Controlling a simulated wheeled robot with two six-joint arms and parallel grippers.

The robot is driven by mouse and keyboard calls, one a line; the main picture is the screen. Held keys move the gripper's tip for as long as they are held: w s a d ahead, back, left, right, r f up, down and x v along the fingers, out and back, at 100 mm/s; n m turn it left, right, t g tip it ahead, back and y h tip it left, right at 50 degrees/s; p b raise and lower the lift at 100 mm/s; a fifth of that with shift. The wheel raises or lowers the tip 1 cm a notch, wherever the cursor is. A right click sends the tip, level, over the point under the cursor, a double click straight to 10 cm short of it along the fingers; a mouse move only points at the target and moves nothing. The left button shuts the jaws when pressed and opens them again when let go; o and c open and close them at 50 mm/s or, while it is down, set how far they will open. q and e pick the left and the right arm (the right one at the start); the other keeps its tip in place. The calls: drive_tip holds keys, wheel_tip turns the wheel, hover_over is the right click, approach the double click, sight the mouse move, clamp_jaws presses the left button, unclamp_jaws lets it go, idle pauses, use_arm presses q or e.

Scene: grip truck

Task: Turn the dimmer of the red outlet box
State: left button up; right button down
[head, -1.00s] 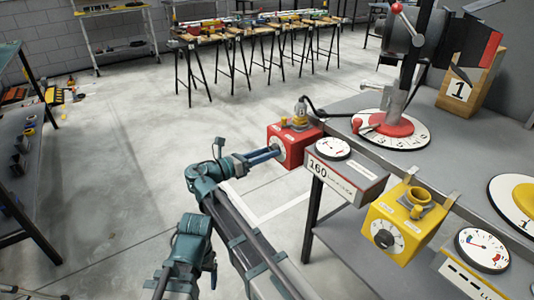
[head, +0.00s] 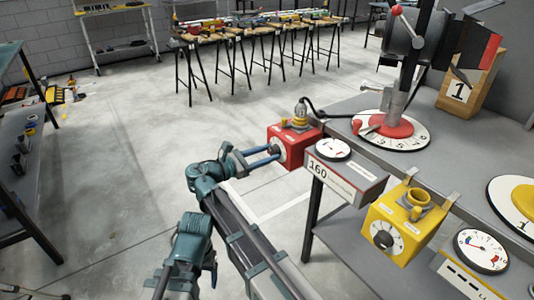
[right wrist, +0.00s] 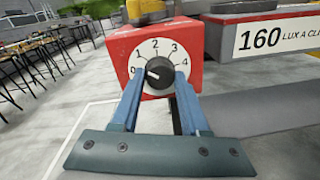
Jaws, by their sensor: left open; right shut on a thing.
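The red outlet box (head: 291,146) hangs at the left end of the grey table's near edge. In the right wrist view its front (right wrist: 160,50) carries a white dial marked 0 to 4. The black dimmer knob (right wrist: 158,72) sits in the middle, its white mark pointing left, near 0. My right gripper (head: 277,151) is shut on this knob, one finger on each side.
A meter box labelled 160 (head: 345,178) hangs just right of the red box. A yellow outlet box (head: 397,225) is further right. A spotlight (head: 405,50) stands on a numbered disc (head: 418,140) on the table.

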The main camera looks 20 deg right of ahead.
drive_tip(key=m, duration=0.5)
drive_tip(key=shift+s+m+y, duration=0.1)
drive_tip(key=shift+m+y, duration=0.2)
drive_tip(key=shift+m, duration=1.9)
drive_tip(key=shift+p, duration=0.3)
drive_tip(key=shift+c, duration=2)
unclamp_jaws()
